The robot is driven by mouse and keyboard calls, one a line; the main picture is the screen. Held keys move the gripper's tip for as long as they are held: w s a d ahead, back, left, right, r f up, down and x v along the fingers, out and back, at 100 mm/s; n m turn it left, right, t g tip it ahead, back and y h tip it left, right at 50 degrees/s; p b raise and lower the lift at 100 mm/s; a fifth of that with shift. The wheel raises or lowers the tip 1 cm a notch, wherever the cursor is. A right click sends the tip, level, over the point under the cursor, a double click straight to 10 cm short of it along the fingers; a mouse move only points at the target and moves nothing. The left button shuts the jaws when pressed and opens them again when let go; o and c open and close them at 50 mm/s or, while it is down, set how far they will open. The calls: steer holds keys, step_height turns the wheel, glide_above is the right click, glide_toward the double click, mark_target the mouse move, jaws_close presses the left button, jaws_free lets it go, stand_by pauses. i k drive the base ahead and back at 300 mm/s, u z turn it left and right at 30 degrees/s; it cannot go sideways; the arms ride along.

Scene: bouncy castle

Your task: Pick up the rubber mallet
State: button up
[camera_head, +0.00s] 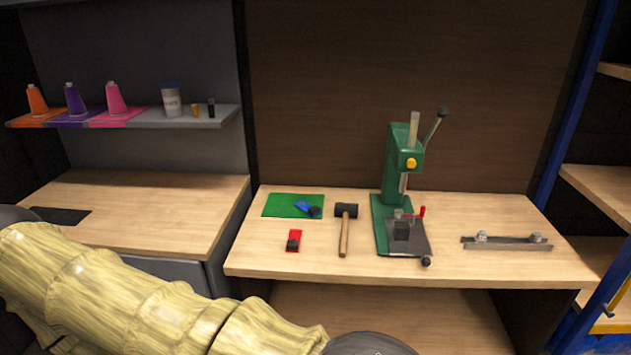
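The rubber mallet (345,227) lies on the wooden workbench (470,278) with its black head toward the back. Its light wooden handle points toward the bench's front edge. It lies flat, just left of a green press (385,212) and apart from it. My arm, in a pale yellow ribbed cover, crosses the lower left of the head view, in front of the bench. My gripper is not in view, so its state is hidden.
A green mat (278,205) with a blue tool (304,207) and a small red item (294,240) lie left of the mallet. A metal bar (507,241) lies at right. A shelf (140,118) holds thread cones and a cup. The bench's front strip is clear.

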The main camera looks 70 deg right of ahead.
mark_target(346, 210)
steer(key=u, duration=0.05)
steer(key=i, duration=1.8)
steer(key=z, duration=2.25)
